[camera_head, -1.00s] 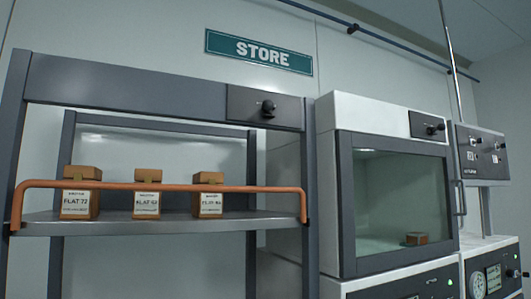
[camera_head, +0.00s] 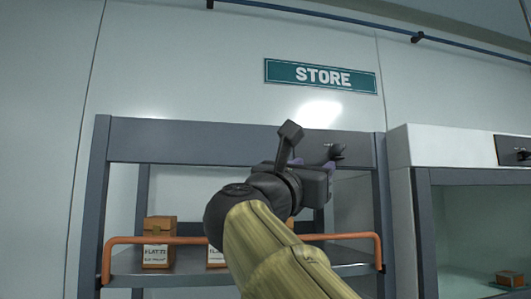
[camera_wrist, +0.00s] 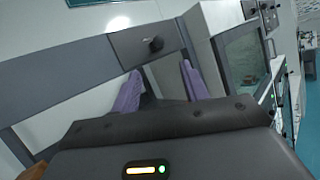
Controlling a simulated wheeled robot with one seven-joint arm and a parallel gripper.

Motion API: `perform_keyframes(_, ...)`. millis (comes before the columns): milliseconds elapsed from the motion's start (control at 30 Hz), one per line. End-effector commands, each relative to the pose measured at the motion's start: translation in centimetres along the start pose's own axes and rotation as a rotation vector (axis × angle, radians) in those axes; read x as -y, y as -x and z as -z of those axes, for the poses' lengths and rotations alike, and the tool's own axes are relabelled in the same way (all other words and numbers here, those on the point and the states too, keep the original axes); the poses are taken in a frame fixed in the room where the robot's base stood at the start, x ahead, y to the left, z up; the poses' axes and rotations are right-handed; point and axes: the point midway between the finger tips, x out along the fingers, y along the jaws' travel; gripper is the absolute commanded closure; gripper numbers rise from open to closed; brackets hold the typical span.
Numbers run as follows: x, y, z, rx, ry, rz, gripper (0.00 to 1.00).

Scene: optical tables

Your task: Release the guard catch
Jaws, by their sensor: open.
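A black catch knob (camera_head: 336,151) sits on a dark panel at the right of the shelf unit's top beam. It also shows in the wrist view (camera_wrist: 153,44), beyond the fingertips. My gripper (camera_head: 311,163) is raised in front of the beam, to the left of the knob in the head view. Its purple fingers (camera_wrist: 160,88) are spread with nothing between them, and the knob is apart from them. The orange guard bar (camera_head: 140,240) runs across the shelf front. My arm hides the bar's middle.
Boxes stand on the shelf behind the bar, one labelled FLAT (camera_head: 158,243); my arm covers others. A glass-fronted cabinet (camera_head: 400,160) with its own knob (camera_head: 522,154) stands to the right. A STORE sign (camera_head: 320,76) hangs on the wall above.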

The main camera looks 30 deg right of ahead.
Motion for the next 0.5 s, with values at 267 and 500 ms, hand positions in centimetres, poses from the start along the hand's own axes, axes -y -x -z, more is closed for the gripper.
perform_keyframes(267,-0.2,-2.8,-0.2,-0.003,0.001,0.000,0.55)
perform_keyframes(500,0.0,-7.2,-0.4,-0.002,0.003,0.004,0.55)
